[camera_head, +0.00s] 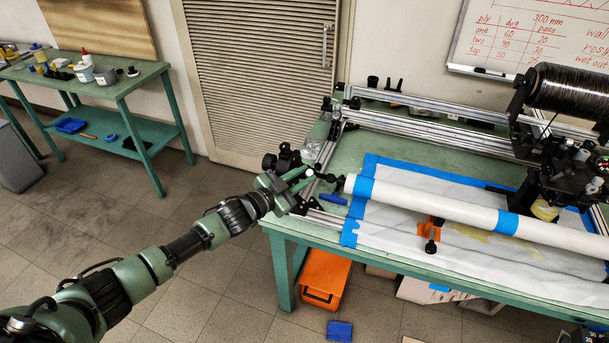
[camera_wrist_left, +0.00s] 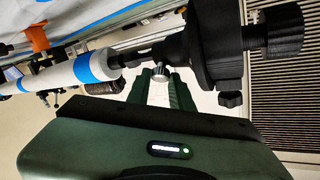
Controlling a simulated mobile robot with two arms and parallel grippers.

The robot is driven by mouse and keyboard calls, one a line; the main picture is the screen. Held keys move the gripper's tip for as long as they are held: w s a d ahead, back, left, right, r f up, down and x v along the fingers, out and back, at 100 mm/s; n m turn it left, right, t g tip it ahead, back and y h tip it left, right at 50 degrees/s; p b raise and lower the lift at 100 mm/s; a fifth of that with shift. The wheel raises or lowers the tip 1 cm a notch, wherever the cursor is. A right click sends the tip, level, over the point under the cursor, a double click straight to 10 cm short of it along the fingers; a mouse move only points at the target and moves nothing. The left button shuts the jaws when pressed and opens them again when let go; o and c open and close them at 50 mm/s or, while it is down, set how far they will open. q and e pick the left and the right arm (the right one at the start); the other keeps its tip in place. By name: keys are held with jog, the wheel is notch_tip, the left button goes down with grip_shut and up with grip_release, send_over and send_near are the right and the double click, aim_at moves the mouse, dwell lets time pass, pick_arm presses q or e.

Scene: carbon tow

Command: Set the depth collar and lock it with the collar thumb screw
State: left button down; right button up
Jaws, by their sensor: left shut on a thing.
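My left gripper (camera_head: 307,178) reaches the table's left end, beside a black fixture (camera_head: 283,160) at the end of a white tube (camera_head: 440,210) wrapped with blue tape. In the left wrist view, its green fingers (camera_wrist_left: 161,78) close around a small silver knob, probably the collar thumb screw (camera_wrist_left: 160,72). The knob sits just below a dark shaft part, which may be the depth collar (camera_wrist_left: 172,48). This part lies between the tube's end and a large black round housing (camera_wrist_left: 222,45). Whether the collar is locked cannot be told. My right gripper is not in view.
Aluminium rails (camera_head: 430,127) run along the green table (camera_head: 277,225). A black carriage with a dark spool (camera_head: 568,90) stands at the right. An orange clamp (camera_head: 432,228) sits below the tube.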

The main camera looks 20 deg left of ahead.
pick_arm(q)
jog(key=m+g+h+p, duration=0.1)
jog(key=m, duration=0.1)
jog(key=m+g, duration=0.2)
jog(key=r+m+g+h+p, duration=0.1)
jog(key=m, duration=0.1)
jog(key=shift+w+a+m+h+p, duration=0.3)
jog(key=shift+w+a, duration=0.05)
jog(key=shift+w, duration=0.05)
jog(key=m+g+p, duration=0.1)
jog(key=m+g, duration=0.2)
jog(key=shift+w+m, duration=0.15)
jog(key=shift+m, duration=0.25)
jog(key=m+g, duration=0.2)
jog(key=m, duration=0.1)
jog(key=shift+w+r+g, duration=0.1)
jog(key=shift+w+g, duration=0.05)
jog(key=shift+g, duration=0.25)
jog(key=shift+d+m+g+y+b, duration=0.15)
jog(key=shift+m+g+y+b, duration=0.7)
jog(key=shift+m, duration=0.75)
jog(key=shift+g, duration=0.35)
jog(key=c, duration=1.5)
grip_release()
jog(key=shift+r, duration=0.1)
